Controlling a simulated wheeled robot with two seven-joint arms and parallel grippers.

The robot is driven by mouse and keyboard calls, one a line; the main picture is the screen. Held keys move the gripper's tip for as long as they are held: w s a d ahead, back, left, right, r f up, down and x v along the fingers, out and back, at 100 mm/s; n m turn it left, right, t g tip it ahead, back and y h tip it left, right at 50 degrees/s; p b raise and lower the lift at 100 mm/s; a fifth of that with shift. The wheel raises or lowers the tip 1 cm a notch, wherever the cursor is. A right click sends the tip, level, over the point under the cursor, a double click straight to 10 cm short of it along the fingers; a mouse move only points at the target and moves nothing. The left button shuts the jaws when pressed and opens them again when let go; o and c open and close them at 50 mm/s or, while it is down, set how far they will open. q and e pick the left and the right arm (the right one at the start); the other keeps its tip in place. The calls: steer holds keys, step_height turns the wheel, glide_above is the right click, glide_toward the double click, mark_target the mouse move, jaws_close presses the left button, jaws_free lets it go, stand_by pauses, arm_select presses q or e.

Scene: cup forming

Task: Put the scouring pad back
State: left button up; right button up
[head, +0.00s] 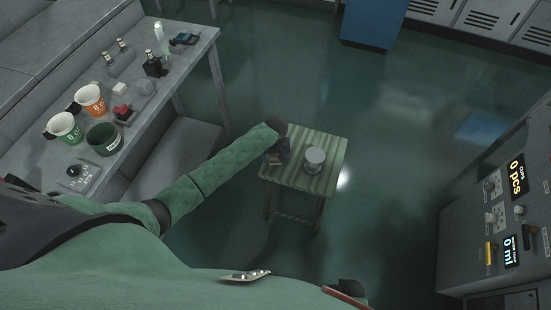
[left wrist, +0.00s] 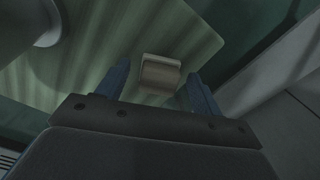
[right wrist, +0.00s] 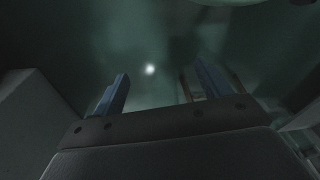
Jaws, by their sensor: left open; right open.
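A small tan-grey block, seemingly the scouring pad (left wrist: 160,76), lies on the green striped stool top (head: 325,180). In the left wrist view it sits between and just ahead of the fingertips of my left gripper (left wrist: 158,82), with gaps on both sides. My left gripper (head: 276,157) is open, low over the left part of the stool. In the head view I cannot clearly make out the pad by the gripper. My right gripper (right wrist: 155,88) is open and empty above the dark floor, at the bottom of the head view.
A grey round container (head: 315,157) stands on the stool, right of my left gripper. A control console (head: 490,260) stands at right.

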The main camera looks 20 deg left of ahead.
mark_target(276, 158)
arm_select(q)
step_height(276, 158, up, 10)
steer(key=r+b, duration=0.1)
steer(key=b, duration=0.1)
steer(key=s+d+f, duration=0.1)
steer(key=s+f, duration=0.2)
steer(key=s+d+f+m, duration=0.1)
steer(key=s+f, duration=0.2)
steer(key=f, duration=0.1)
steer(key=s+f+m+h, duration=0.1)
steer(key=s+f, duration=0.2)
steer(key=shift+s+d+f, duration=0.2)
steer(key=shift+d, duration=0.2)
steer(key=s+f+m, duration=0.1)
steer(key=s+f, duration=0.4)
steer(key=s, duration=0.4)
steer(key=s+f+m+t, duration=0.1)
steer(key=s+f, duration=0.4)
steer(key=s, duration=0.5)
steer(key=s+f+m, duration=0.2)
steer(key=s+f, duration=0.3)
steer(key=s, duration=0.4)
steer(key=shift+s+f, duration=0.15)
arm_select(e)
step_height(276, 158, up, 6)
steer(key=w+a, duration=0.1)
steer(key=shift+w+r, duration=0.15)
steer(key=shift+w, duration=0.1)
